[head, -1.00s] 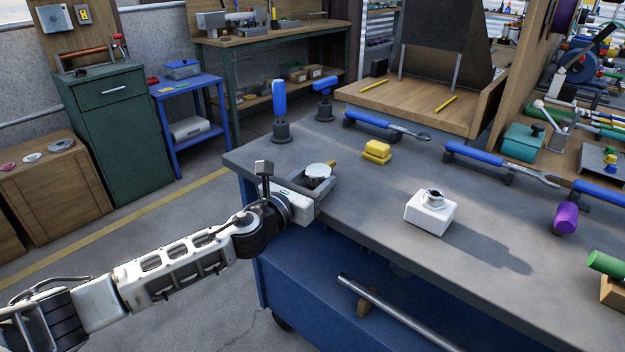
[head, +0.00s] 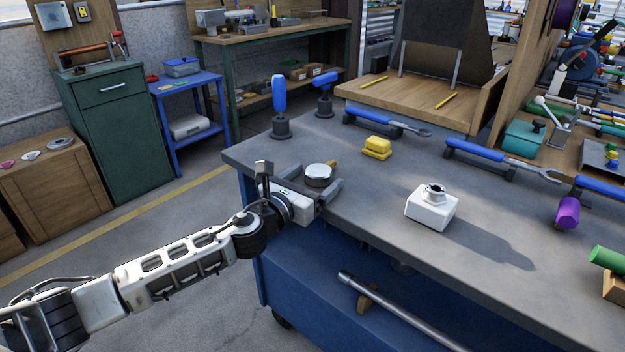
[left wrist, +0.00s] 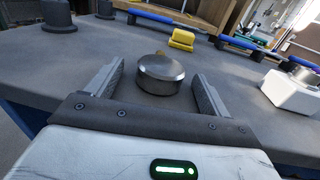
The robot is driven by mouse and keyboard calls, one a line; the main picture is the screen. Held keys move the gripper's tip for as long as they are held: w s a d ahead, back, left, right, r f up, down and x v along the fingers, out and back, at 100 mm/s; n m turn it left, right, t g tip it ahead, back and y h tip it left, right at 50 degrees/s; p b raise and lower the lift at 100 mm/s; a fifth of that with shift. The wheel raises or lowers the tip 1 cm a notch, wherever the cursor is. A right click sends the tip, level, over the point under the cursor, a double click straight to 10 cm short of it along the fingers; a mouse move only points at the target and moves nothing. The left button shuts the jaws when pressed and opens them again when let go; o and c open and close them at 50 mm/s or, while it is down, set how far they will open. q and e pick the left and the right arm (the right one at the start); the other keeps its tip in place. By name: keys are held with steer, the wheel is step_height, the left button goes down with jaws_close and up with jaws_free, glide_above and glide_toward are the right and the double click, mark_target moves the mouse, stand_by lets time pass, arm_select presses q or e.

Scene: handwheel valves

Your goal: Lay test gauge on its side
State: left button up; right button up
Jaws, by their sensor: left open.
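The test gauge (head: 319,176) is a short round metal drum with a brass stem at its far side. It rests on the grey bench top near the left corner, its flat round face upward. My left gripper (head: 324,187) is open at the bench's near edge, low over the top. In the left wrist view the gauge (left wrist: 161,75) sits between the two open fingers near their tips, with a visible gap on either side. The gauge's underside is hidden. My right gripper is not in view.
A yellow block (head: 377,147) lies beyond the gauge. A white block with a metal fitting (head: 431,209) stands to the right. Blue-handled wrenches (head: 385,124) lie along the back. Bench top between is clear.

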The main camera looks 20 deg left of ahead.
arm_select(q)
steer(key=shift+o, duration=1.4)
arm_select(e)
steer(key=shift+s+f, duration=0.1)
arm_select(q)
step_height(320, 180, up, 3)
steer(key=p, duration=0.3)
step_height(320, 180, up, 4)
steer(key=p, duration=0.4)
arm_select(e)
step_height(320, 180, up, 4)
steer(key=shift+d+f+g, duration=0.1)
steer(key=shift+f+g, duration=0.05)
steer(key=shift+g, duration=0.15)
